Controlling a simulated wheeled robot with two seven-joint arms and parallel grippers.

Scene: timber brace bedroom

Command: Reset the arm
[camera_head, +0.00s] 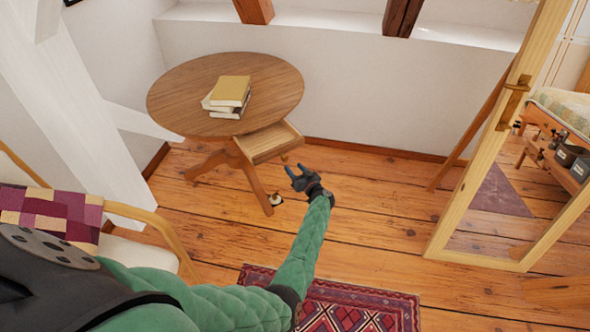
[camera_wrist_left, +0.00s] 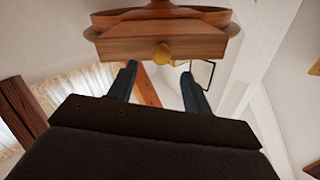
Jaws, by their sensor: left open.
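My left arm, in a green quilted sleeve, reaches across the head view from the lower left. Its left gripper (camera_head: 298,172) is open and empty in front of the round wooden table (camera_head: 175,98). The table's small drawer (camera_head: 268,142) is pulled out and shows an open top. In the left wrist view the two dark fingers of the left gripper (camera_wrist_left: 160,82) stand apart. The drawer front (camera_wrist_left: 130,46) with its round yellow knob (camera_wrist_left: 161,53) shows just beyond them, and no contact is visible. My right gripper is in neither view.
Books (camera_head: 230,92) lie stacked on the table. A chair (camera_head: 150,220) with a patchwork cushion stands at the left. A wood-framed mirror (camera_head: 500,165) leans at the right. A red patterned rug (camera_head: 350,306) lies below the arm. The wooden floor between table and mirror is mostly clear.

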